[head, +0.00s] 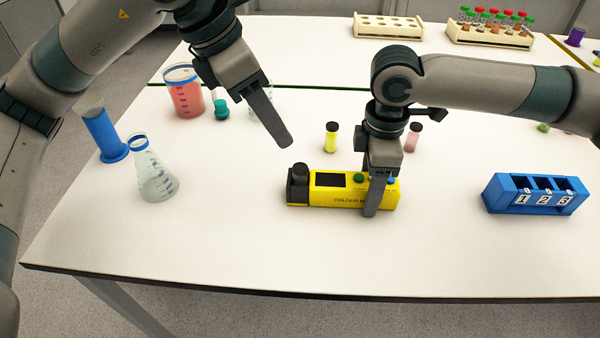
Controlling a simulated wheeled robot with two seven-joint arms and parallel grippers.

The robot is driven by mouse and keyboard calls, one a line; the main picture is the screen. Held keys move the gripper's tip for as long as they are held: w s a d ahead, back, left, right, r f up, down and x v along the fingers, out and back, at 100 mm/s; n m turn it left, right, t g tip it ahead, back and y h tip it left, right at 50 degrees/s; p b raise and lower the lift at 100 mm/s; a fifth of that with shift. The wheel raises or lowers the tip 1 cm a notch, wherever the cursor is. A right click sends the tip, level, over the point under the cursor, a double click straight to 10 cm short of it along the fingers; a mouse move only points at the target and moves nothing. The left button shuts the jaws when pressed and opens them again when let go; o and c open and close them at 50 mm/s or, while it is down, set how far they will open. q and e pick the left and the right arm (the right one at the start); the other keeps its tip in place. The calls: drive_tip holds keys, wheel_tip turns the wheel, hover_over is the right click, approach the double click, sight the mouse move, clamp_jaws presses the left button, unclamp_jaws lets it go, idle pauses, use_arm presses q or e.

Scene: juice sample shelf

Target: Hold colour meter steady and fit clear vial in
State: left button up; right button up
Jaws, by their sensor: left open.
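The yellow colour meter (328,196) lies on the white table, with a dark screen, a green button and a blue button. A round black part (298,172) stands at its left end; I cannot tell whether it is a lid or a vial cap. My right gripper (373,207) is shut on the meter's right part, one finger across its front and the other hidden. My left gripper (283,138) is open above and behind the meter's left end, apart from it; only one finger shows clearly. I cannot make out a clear vial.
Behind the meter stand a yellow vial (331,138) and a pink vial (413,138). A blue numbered rack (534,208) is at right. A flask (155,182), blue cylinder (101,130) and red-filled beaker (186,97) stand left. The table's front is clear.

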drive_tip(key=shift+o, duration=0.4)
drive_tip(key=shift+r, duration=0.15)
wheel_tip(320, 180, up, 12)
drive_tip(key=shift+f, duration=0.15)
drive_tip(key=shift+s, duration=0.1)
idle(0.8)
